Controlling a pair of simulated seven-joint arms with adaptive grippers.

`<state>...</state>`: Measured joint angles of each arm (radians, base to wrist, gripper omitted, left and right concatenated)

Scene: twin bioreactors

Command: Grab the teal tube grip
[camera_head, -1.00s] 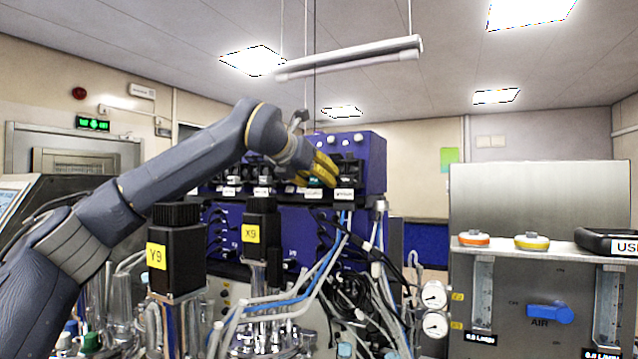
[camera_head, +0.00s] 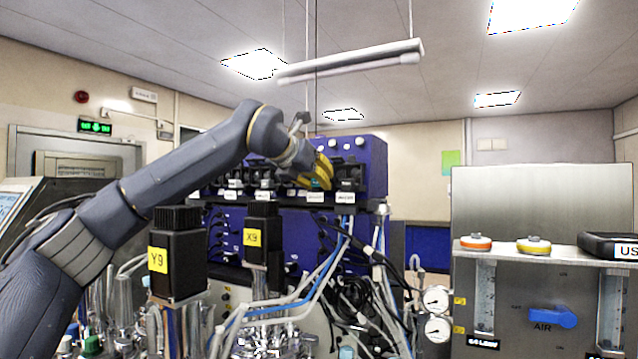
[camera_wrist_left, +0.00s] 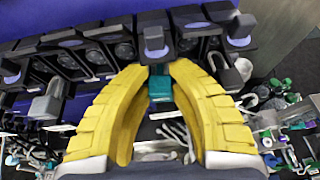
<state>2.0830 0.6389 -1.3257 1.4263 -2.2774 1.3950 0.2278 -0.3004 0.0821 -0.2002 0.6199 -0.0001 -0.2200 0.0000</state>
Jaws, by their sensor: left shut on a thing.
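The teal tube grip (camera_wrist_left: 160,88) is a small teal block in front of the row of black pump heads. In the left wrist view it sits between the tips of my left gripper's yellow fingers (camera_wrist_left: 158,80). The fingers are closed in on it from both sides. In the head view my left gripper (camera_head: 320,178) is at the front of the blue pump unit, near its right end, and a bit of teal (camera_head: 315,184) shows at its fingers. The right gripper is not in view.
The blue pump unit (camera_head: 372,160) carries several black pump heads close around the gripper. Below stand the black motors labelled Y9 (camera_head: 178,240) and X9 (camera_head: 262,238), with many tubes. A gas panel (camera_head: 520,290) stands at the right.

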